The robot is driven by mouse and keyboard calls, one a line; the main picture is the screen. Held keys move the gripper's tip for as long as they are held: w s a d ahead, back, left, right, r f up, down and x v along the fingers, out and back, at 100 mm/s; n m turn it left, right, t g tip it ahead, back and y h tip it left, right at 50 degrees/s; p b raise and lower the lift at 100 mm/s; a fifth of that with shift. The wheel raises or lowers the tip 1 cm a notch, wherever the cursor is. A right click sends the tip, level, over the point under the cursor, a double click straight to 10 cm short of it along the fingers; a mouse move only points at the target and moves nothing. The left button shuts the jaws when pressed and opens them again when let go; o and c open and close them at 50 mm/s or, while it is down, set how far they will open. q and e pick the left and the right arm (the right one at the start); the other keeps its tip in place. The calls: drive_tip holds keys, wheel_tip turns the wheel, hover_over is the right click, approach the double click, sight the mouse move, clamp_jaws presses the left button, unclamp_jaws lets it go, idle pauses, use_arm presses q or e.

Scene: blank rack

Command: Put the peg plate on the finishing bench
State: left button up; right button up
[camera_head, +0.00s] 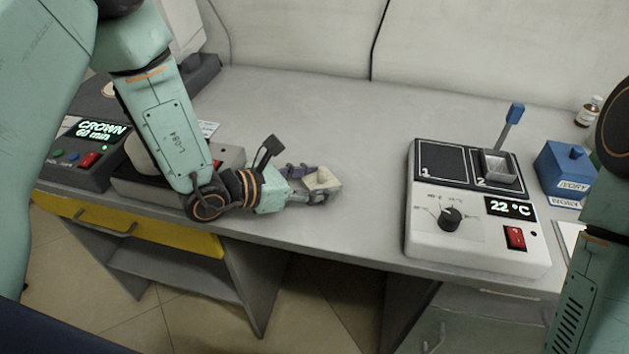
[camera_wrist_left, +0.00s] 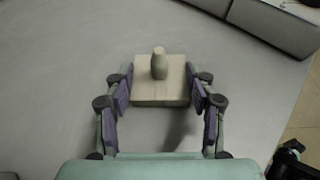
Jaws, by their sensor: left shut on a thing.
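The peg plate (camera_head: 323,179) is a small cream block in the head view, at my left gripper's tips over the grey bench (camera_head: 300,105). In the left wrist view the peg plate (camera_wrist_left: 150,90) shows as a square block with a rounded peg standing up from it. My left gripper (camera_head: 314,184) is shut on the plate, with its purple-padded fingers on both sides of it. It also shows in the left wrist view (camera_wrist_left: 160,88). Whether the plate touches the bench is hard to tell. My right arm shows at the right edge; its gripper is out of view.
A white heater (camera_head: 478,235) with two numbered places stands at right, a blue-handled metal tray (camera_head: 498,167) on place 2. Beyond it are a blue box (camera_head: 562,168) and a brown bottle (camera_head: 588,112). A CROWN unit (camera_head: 88,150) stands at left. The bench middle is clear.

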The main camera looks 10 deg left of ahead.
use_arm(q)
drive_tip(key=shift+s+d+f, duration=0.1)
drive_tip(key=shift+s+d, duration=0.1)
drive_tip(key=o, duration=0.9)
drive_tip(key=shift+c, duration=0.2)
drive_tip(key=o, duration=0.3)
drive_tip(key=shift+w+a, duration=0.15)
drive_tip(key=shift+o, duration=0.2)
